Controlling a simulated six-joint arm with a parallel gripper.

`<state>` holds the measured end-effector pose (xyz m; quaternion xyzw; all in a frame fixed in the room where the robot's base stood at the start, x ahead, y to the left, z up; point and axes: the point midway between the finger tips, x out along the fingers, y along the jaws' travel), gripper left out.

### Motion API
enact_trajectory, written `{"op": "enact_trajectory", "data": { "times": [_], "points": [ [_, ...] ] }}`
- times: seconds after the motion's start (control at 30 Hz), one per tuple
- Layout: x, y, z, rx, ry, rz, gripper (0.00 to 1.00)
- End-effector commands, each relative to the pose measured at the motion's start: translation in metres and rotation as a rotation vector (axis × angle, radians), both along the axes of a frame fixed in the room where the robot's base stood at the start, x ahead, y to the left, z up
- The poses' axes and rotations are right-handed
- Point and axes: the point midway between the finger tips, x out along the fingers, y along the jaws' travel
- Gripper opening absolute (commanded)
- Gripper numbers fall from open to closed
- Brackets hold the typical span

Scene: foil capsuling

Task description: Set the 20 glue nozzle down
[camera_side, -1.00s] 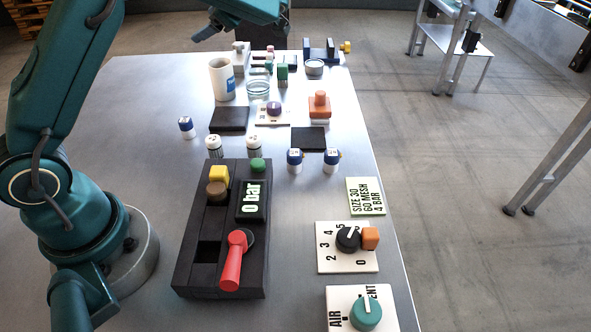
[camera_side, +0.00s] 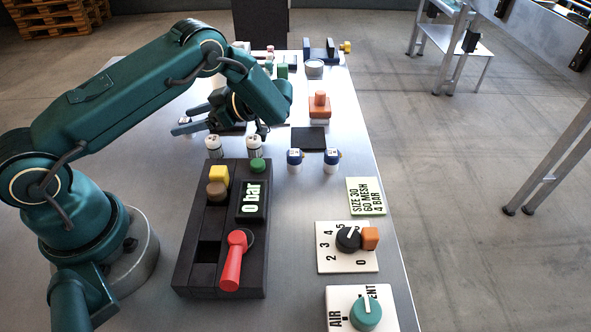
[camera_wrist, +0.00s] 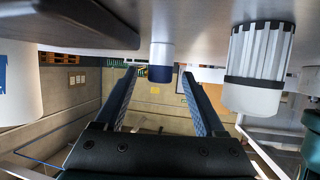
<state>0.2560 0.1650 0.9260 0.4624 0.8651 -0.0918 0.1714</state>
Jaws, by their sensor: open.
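A small white-and-blue nozzle (camera_wrist: 161,62) stands on the table in the wrist view, where the table is at the top. Its number cannot be read, so I cannot tell if it is the 20. My gripper (camera_wrist: 158,76) is open, its two fingers apart on either side of the line to the nozzle, and nothing is held. In the side view my gripper (camera_side: 187,124) is low over the table's left part, where the fingers mostly hide the nozzle. Two similar blue-and-white nozzles (camera_side: 294,160) (camera_side: 331,160) stand right of centre.
Two white, black-banded pieces (camera_side: 213,146) (camera_side: 254,146) stand close to my gripper; a ribbed one (camera_wrist: 258,65) shows in the wrist view. A black console (camera_side: 190,265) with a red lever (camera_side: 234,262) is in front. A dark pad (camera_side: 309,138) lies bare to the right.

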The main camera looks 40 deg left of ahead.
Motion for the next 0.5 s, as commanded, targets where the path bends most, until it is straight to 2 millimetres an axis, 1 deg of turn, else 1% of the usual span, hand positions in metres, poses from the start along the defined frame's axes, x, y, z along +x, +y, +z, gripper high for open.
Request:
{"op": "enact_trajectory", "data": {
  "times": [0.13, 0.47, 0.5],
  "points": [
    [-0.0062, 0.009, -0.0042, 0.0, 0.0, 0.001, 0.72],
    [-0.0076, 0.011, -0.0055, -0.001, -0.001, -0.001, 0.72],
    [-0.0076, 0.011, -0.0055, -0.001, -0.001, -0.001, 0.56]
  ]
}}
